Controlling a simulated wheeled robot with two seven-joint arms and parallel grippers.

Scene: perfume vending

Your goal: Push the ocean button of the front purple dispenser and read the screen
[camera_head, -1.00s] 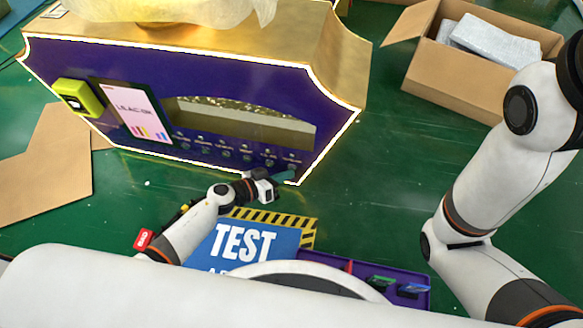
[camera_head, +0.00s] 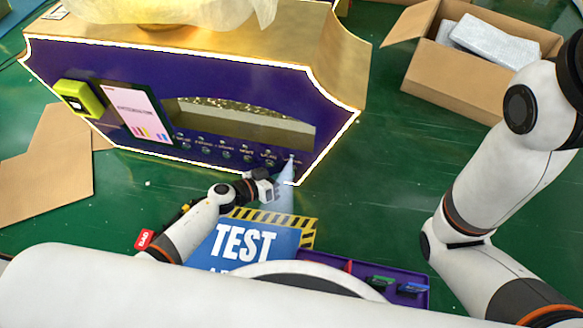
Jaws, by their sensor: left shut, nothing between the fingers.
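The purple dispenser (camera_head: 120,70) with gold top and white glowing edge stands across the upper left. Its screen (camera_head: 135,112) is pinkish white with one small line of text, too small to read, above coloured bars. A row of small labelled buttons (camera_head: 226,153) runs along its lower front; the labels are too small to read. My left gripper (camera_head: 276,186) is shut and empty, just in front of the lower right end of this row. A pale bluish cone (camera_head: 287,175) spreads down from the rightmost button, over the fingertips. I cannot tell whether they touch a button. My right gripper is not in view.
A yellow-green box (camera_head: 80,98) is fixed at the dispenser's left. A blue TEST mat (camera_head: 243,243) and a purple tray (camera_head: 420,298) lie in front. An open carton (camera_head: 450,75) stands at upper right. Green floor is free between carton and dispenser.

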